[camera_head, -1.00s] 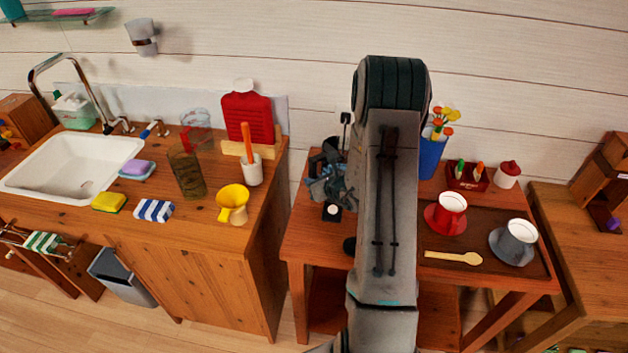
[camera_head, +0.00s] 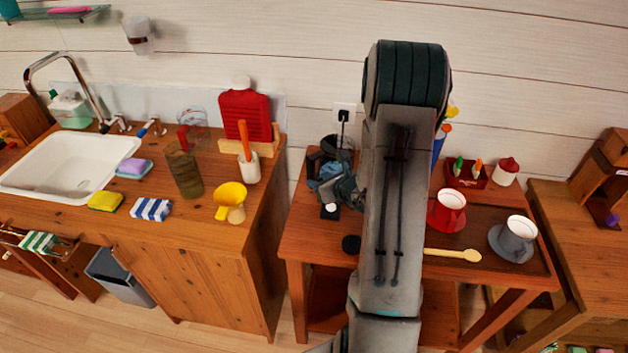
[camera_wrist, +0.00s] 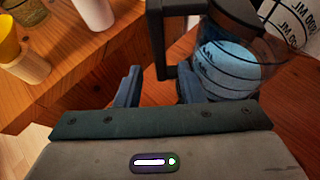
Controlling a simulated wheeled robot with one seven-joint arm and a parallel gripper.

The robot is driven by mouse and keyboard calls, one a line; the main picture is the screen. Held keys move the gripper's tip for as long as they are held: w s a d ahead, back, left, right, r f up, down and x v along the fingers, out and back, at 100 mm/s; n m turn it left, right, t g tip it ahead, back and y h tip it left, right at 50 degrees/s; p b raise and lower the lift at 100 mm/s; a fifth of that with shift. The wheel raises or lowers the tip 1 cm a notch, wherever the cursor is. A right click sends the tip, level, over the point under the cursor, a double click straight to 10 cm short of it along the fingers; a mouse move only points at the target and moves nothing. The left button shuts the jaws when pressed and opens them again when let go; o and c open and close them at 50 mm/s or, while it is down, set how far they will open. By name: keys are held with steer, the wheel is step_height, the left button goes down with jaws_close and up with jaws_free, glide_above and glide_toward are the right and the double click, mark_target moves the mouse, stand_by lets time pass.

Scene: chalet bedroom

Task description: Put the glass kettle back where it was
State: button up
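The glass kettle (camera_wrist: 228,62) shows in the wrist view as a clear vessel with a bluish lower part and a squared black handle (camera_wrist: 156,40). My gripper (camera_wrist: 160,86) has its two fingers apart, with the lower end of the handle between or just beyond them; contact cannot be told. In the head view my gripper (camera_head: 345,192) is at the back left of the right-hand wooden table (camera_head: 310,248), partly hidden by my arm. Dark and blue parts of the kettle (camera_head: 328,170) show beside it; its base is unclear.
A red cup (camera_head: 447,211), a grey cup (camera_head: 515,240) and a wooden spoon (camera_head: 453,254) are right of my arm. The sink counter (camera_head: 190,235) stands left, across a gap, holding a yellow funnel-like cup (camera_head: 231,200).

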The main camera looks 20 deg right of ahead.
steer(key=v, duration=0.7)
steer(key=s+a+r+n+g+y, duration=0.3)
steer(key=s+a+r+n, duration=0.15)
steer(key=a+n, duration=0.5)
steer(key=s+a+r+n+g+y, duration=0.3)
steer(key=a+r+n+g, duration=0.15)
steer(key=a+n, duration=0.45)
steer(key=s+r+n+h, duration=0.2)
steer(key=s+n+h, duration=0.2)
steer(key=s+n, duration=0.2)
steer(key=s+d+r+n+g+h, duration=0.1)
steer(key=s+r+n+h, duration=0.2)
steer(key=s+n, duration=0.3)
steer(key=n+h, duration=0.1)
steer(key=n, duration=0.2)
steer(key=shift+s+d+r+b, duration=0.15)
steer(key=shift+s+d+b, duration=0.05)
steer(key=shift+b, duration=0.1)
steer(key=shift+g, duration=0.25)
